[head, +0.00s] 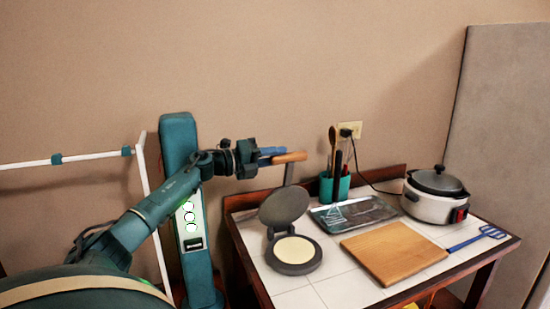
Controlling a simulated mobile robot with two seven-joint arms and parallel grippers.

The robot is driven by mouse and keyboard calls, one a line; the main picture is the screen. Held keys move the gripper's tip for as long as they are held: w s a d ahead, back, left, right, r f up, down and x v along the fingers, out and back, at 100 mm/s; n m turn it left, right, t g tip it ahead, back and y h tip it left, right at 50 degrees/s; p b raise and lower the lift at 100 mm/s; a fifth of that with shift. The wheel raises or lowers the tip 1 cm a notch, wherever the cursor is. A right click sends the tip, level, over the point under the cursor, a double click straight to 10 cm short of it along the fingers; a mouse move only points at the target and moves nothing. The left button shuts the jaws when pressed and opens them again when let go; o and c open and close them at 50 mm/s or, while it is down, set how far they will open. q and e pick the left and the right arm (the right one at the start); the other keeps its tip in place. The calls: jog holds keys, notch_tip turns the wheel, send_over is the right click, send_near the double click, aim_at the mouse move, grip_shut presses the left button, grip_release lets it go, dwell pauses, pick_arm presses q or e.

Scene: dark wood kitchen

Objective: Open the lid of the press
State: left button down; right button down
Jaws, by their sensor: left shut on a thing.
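The press stands on the left part of the tiled table. Its dark grey round lid (284,207) is raised and tilted back. Its round base (314,256) holds a flat pale disc (293,250). A grey lever rises behind the lid to a wooden handle (290,157). My left gripper (272,153), with blue fingers, reaches in from the left at the handle's height and is shut on the handle. The exact finger contact is partly hidden. My right gripper is out of view.
A wooden board (394,252), a metal tray (355,213), a green utensil cup (335,188), a white cooker (434,194) and a blue spatula (477,238) crowd the table. Bare tiles (340,290) show in front. A white rail (90,157) stands at left.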

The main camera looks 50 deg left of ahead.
pick_arm(q)
jog(key=shift+f, duration=0.1)
jog(key=c, duration=1.2)
grip_release()
notch_tip(320, 180, up, 10)
jog(key=shift+f, duration=0.1)
